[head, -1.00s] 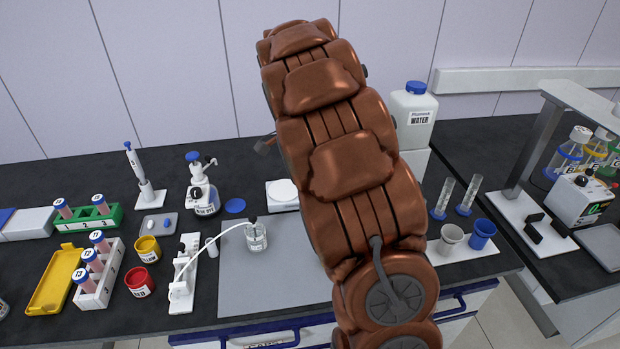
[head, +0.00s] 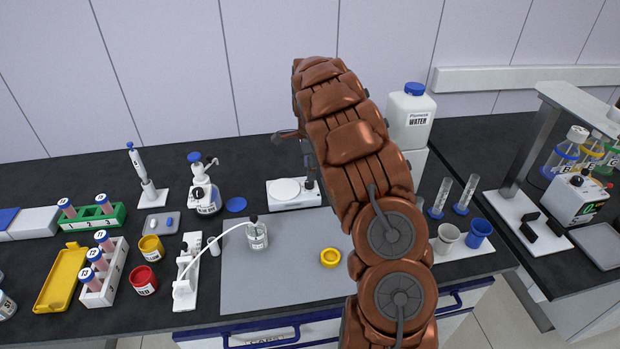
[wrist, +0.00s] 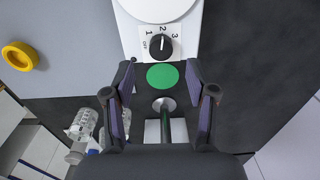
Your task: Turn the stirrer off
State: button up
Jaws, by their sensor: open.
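The stirrer (head: 284,205) is a white unit with a round plate, standing at the back of the bench in the head view. In the wrist view its white body (wrist: 188,38) is at the top. Its black knob (wrist: 161,45) sits on a dial marked OFF, 1, 2, 3, and its pointer seems turned towards 2. My gripper (wrist: 160,75) is open, with its two fingers apart just short of the knob and not touching it. In the head view, my arm hides most of the gripper.
A yellow ring (head: 330,258) lies on the grey mat (head: 285,275). A water canister (head: 410,118) stands behind my arm. Measuring cylinders (head: 441,197) and cups (head: 480,233) stand to the right.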

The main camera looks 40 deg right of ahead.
aim_at(310, 182)
jog(key=shift+f+p, duration=0.85)
jog(key=shift+f, duration=1.8)
grip_shut()
jog(key=shift+f+b, duration=0.15)
jog(key=shift+b, duration=0.15)
